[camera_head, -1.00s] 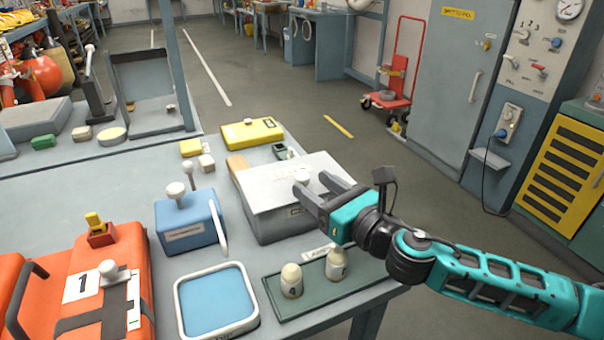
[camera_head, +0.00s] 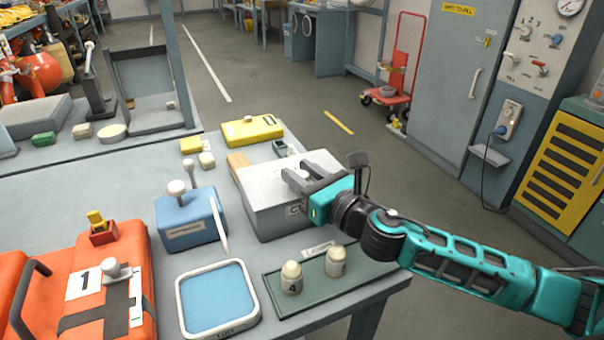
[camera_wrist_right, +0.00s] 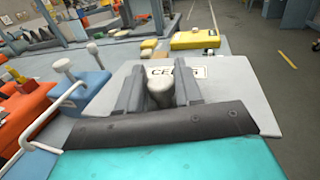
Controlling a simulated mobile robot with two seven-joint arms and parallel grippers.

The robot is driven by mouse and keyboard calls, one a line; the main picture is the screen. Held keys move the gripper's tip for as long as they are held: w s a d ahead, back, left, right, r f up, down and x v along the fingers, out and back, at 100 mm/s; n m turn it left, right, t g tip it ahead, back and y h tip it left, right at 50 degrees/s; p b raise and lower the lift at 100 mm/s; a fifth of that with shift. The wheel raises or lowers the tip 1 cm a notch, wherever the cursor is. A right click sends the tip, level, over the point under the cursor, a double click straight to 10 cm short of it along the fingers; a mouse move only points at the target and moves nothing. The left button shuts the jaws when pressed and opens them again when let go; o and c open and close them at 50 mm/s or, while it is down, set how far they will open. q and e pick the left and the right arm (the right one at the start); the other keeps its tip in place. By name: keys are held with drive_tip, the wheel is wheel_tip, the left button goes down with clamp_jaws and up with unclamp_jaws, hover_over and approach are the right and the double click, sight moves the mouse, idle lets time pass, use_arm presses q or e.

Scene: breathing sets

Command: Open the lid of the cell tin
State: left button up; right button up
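The cell tin (camera_head: 265,208) is a grey box with a pale flat lid (camera_head: 258,181), standing at the bench's right side. The lid looks closed and level. A label reading CELLS (camera_wrist_right: 176,72) shows in the right wrist view. A rounded grey knob (camera_wrist_right: 160,94) rises from the lid. My right gripper (camera_head: 303,168) is over the lid, its dark fingers on either side of the knob; they look open, and I cannot see clear contact. In the head view the fingers mostly hide the knob. My left gripper is not in view.
A blue box (camera_head: 190,220) with a knob and white handle stands left of the tin. In front are a blue-lined tray (camera_head: 178,300) and a green tray (camera_head: 272,290) holding two cream cells. A yellow case (camera_head: 252,131) lies behind. An orange case (camera_head: 110,255) is at left.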

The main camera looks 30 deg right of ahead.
clamp_jaws()
drive_tip(key=shift+d, duration=0.1)
idle(0.3)
drive_tip(key=shift+r, duration=0.3)
